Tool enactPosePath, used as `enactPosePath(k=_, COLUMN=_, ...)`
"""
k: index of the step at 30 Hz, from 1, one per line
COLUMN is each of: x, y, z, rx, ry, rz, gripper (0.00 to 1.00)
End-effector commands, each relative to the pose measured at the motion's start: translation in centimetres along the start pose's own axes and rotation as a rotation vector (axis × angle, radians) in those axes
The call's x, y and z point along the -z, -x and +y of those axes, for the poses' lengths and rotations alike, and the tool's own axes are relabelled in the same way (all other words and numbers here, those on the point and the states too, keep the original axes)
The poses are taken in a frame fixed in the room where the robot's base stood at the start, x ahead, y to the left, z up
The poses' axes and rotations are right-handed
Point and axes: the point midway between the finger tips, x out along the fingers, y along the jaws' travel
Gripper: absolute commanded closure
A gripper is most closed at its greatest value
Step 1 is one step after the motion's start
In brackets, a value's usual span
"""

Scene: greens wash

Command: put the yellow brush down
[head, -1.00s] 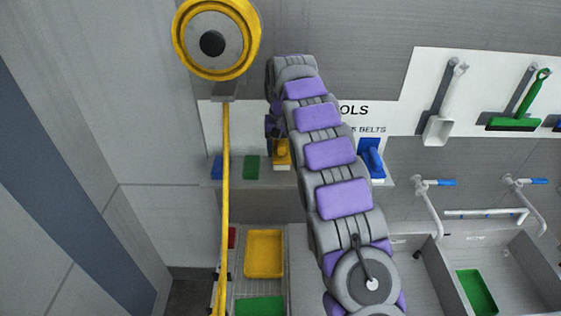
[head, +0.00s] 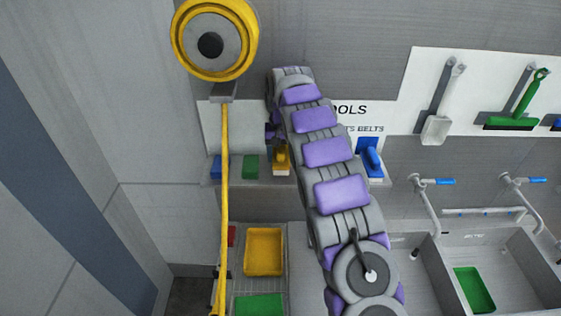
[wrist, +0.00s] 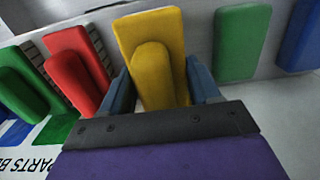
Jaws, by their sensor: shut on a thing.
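The yellow brush (head: 281,158) is at the shelf below the wall board, with its pale bristle side down. In the wrist view the yellow brush (wrist: 157,60) stands between the two fingers of my gripper (wrist: 160,92), which is shut on it. In the head view my gripper (head: 277,140) is mostly hidden behind my arm. The brush looks to be on or just above the shelf (head: 302,188); I cannot tell whether it touches.
Red (wrist: 77,68) and green (wrist: 30,85) brushes stand beside it in the wrist view. Green (wrist: 242,42) and blue (wrist: 303,35) blocks lie on the other side. A blue brush (head: 370,158) is right of my arm. A yellow hose (head: 225,200) hangs left. Sinks (head: 520,262) lie right.

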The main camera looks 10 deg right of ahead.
Motion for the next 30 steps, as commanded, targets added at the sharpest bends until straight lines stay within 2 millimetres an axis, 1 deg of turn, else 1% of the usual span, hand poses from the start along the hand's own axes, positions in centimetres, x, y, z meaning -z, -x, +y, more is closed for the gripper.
enactPosePath(k=4, x=-0.2, y=-1.5, z=0.0, rx=-0.003, ry=-0.001, rz=-0.007, gripper=0.78)
enactPosePath(k=7, x=-0.1, y=-2.9, z=0.0, rx=-0.002, ry=-0.001, rz=-0.004, gripper=0.78)
enactPosePath(k=9, x=0.2, y=-3.4, z=0.0, rx=-0.001, ry=-0.002, rz=-0.004, gripper=0.78)
enactPosePath(k=20, x=0.3, y=-3.9, z=-0.1, rx=-0.001, ry=-0.001, rz=-0.002, gripper=0.78)
enactPosePath(k=21, x=0.3, y=-3.9, z=-0.1, rx=-0.001, ry=-0.001, rz=-0.002, gripper=0.35)
enactPosePath(k=28, x=0.3, y=-3.8, z=-0.1, rx=-0.001, ry=-0.001, rz=-0.001, gripper=0.14)
enactPosePath(k=30, x=0.3, y=-3.8, z=-0.1, rx=-0.001, ry=-0.001, rz=-0.001, gripper=0.13)
